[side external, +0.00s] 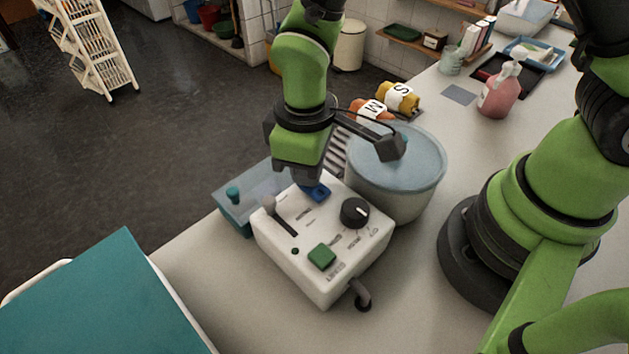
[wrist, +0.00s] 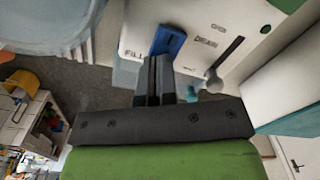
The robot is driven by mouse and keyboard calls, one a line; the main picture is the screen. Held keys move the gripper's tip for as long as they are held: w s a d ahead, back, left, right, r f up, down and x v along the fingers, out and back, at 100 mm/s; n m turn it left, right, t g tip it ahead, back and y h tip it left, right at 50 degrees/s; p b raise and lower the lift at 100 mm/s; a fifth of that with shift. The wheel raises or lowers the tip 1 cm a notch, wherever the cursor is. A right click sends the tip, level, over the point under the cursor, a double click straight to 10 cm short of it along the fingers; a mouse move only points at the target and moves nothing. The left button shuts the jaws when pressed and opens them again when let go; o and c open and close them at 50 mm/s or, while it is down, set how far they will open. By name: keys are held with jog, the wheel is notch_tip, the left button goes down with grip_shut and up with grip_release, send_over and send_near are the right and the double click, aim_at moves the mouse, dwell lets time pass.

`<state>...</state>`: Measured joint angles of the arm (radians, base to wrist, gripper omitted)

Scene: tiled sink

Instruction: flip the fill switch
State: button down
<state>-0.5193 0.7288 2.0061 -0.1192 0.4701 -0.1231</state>
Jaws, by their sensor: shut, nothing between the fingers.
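The white control box (side external: 325,240) stands on the counter. Its blue rocker switch (side external: 319,193) is at the far edge of the top, and the wrist view shows the blue switch (wrist: 168,42) between the words FILL and DRAIN. My gripper (side external: 306,178) is over that far edge, its fingers pointing down beside the switch. In the wrist view my gripper (wrist: 157,62) is shut and empty, with its tips at the near end of the switch. I cannot tell whether they touch it. The fingers partly hide the switch in the side view.
The box also carries a slide lever (side external: 269,203), a black knob (side external: 355,212) and a green button (side external: 322,256). A pale blue-lidded pot (side external: 405,205) stands close behind right, and a teal tub (side external: 238,212) at the left. The counter in front is clear.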

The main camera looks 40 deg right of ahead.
jog(key=shift+r, duration=3.45)
jog(key=shift+r, duration=0.1)
jog(key=s+d+r+m+t+y, duration=0.1)
jog(key=s+d+r+m+t, duration=0.2)
jog(key=s+d+r+m, duration=0.2)
jog(key=s+d+r+m+t+y, duration=0.1)
jog(key=s+d+r+m+t, duration=0.3)
jog(key=r, duration=0.6)
jog(key=s+d+m, duration=0.1)
jog(key=s+d, duration=0.1)
jog(key=shift+d+r, duration=0.3)
jog(key=shift+d, duration=0.1)
